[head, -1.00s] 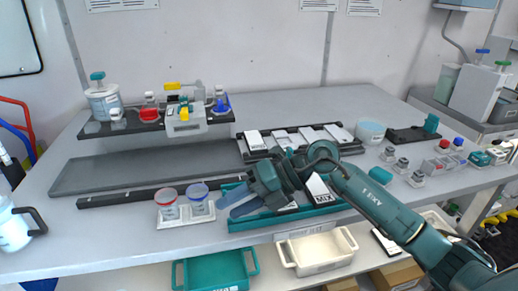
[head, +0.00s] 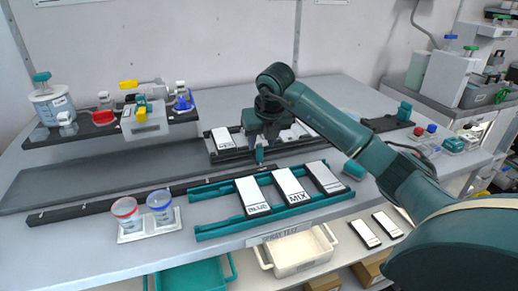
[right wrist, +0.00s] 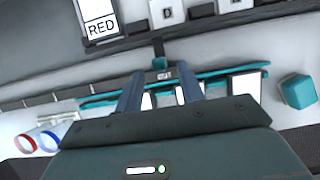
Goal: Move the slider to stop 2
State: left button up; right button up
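A small teal piece (head: 260,155), apparently the slider, stands at the long dark rail (head: 120,201) between the two card trays. In the right wrist view a teal piece (right wrist: 159,63) with a dark post and a small label shows just beyond my fingertips. My right gripper (head: 262,139) points down just above it in the head view. In the right wrist view the fingers of my right gripper (right wrist: 163,82) are spread apart, with nothing held between them. Pale marks show along the rail; I cannot read which one is stop 2. My left gripper is not in view.
A teal tray (head: 220,230) holding white cards, one reading MIX (head: 291,187), lies in front. A black card tray (head: 215,156) is behind. Two cups (head: 126,213) (head: 160,206) stand at left front. A loaded shelf (head: 75,136) is at the back left.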

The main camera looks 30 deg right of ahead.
aim_at(260, 147)
jog(key=shift+x, duration=2.4)
jog(key=shift+r, duration=0.1)
grip_shut()
